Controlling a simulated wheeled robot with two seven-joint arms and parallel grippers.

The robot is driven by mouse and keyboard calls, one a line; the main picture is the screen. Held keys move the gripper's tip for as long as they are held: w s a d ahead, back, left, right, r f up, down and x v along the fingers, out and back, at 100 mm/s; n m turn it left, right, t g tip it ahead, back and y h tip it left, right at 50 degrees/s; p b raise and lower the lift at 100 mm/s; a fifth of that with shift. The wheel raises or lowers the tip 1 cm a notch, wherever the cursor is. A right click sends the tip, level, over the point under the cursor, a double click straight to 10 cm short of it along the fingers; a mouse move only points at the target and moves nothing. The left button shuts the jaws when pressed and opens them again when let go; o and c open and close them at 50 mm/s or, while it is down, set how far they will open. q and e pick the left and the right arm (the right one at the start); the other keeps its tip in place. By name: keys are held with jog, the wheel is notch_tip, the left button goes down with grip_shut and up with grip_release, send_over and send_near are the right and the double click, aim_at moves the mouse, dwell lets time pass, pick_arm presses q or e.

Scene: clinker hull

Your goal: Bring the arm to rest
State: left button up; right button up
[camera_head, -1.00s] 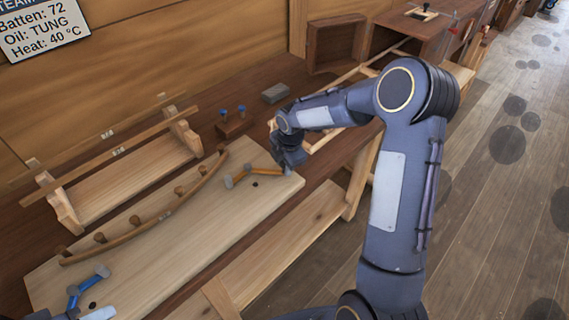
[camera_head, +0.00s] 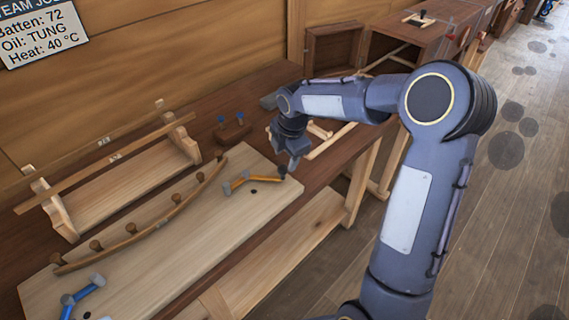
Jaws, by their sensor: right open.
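My right arm reaches in from the lower right. Its right gripper (camera_head: 289,158) points down beside the right end of the pale board (camera_head: 215,218), and its jaws are open with nothing seen between them. An orange-handled clamp (camera_head: 250,180) lies on the board just left of the gripper, apart from the jaws as far as I can tell. My left gripper is not clearly in view.
A curved batten (camera_head: 150,232) with several round knobs lies along the board. A wooden rack (camera_head: 120,190) stands behind it. A blue clamp (camera_head: 80,295) is at lower left.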

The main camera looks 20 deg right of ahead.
jog(key=shift+r, duration=0.3)
jog(key=shift+s+r, duration=0.1)
jog(key=s+a+r+m+t+y, duration=0.1)
jog(key=s+r+m, duration=0.35)
jog(key=s, duration=0.25)
jog(key=s+r+m+t, duration=0.1)
jog(key=s+r+m, duration=0.3)
jog(key=s+m, duration=0.3)
jog(key=s+a+f+m+y, duration=0.1)
jog(key=s+a+m, duration=0.1)
jog(key=s+m, duration=0.3)
jog(key=s+a+m+t+y, duration=0.1)
jog(key=s+a+m, duration=0.2)
jog(key=s, duration=0.6)
jog(key=shift+s+f+m, duration=0.15)
jog(key=shift+f+m, duration=0.25)
jog(key=shift+m, duration=0.75)
